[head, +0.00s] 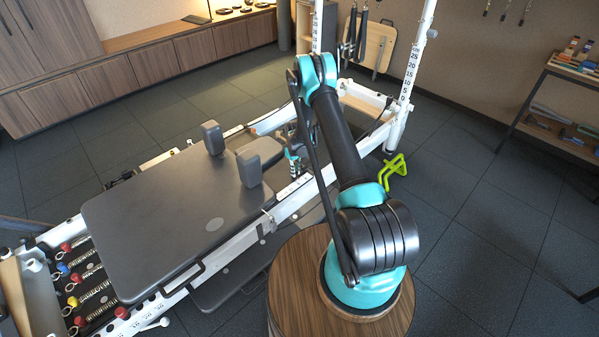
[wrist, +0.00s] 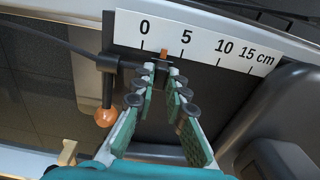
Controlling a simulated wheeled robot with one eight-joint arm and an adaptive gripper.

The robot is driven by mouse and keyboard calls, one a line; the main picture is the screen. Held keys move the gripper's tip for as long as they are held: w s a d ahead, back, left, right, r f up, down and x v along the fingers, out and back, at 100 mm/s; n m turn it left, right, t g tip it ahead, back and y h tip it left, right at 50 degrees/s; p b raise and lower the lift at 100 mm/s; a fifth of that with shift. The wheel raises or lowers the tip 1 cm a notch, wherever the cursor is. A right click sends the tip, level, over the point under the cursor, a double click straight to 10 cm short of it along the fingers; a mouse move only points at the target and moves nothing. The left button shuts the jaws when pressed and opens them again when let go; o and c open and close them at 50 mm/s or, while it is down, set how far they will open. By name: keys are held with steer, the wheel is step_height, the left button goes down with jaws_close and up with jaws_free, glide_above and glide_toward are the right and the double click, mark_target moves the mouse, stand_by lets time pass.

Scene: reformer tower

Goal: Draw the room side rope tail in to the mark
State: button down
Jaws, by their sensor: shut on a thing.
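In the wrist view my gripper (wrist: 160,74) has its fingertips closed around a dark piece just below the scale. I take this piece to be the rope tail (wrist: 158,65). An orange tip (wrist: 163,53) sticks up beyond the fingertips, between the 0 and 5 figures of the white cm scale (wrist: 205,46). A black rope (wrist: 50,36) comes from the left to a black fitting (wrist: 106,63) with an orange ball-ended lever (wrist: 106,115) hanging down. In the head view my gripper (head: 293,160) is low at the reformer's near side, partly hidden by my arm.
The reformer carriage (head: 170,215) with its grey shoulder rests (head: 250,168) lies left of my gripper. A white tower post (head: 408,75) and a lime-green bracket (head: 393,172) stand to the right. A shelf rack (head: 560,105) is at the far right. Floor is clear between.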

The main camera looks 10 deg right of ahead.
steer(key=shift+s+a, duration=0.35)
steer(key=shift+a, duration=0.2)
steer(key=shift+s+a, duration=0.25)
steer(key=shift+a, duration=0.1)
steer(key=c, duration=1.2)
jaws_free()
steer(key=shift+r, duration=3)
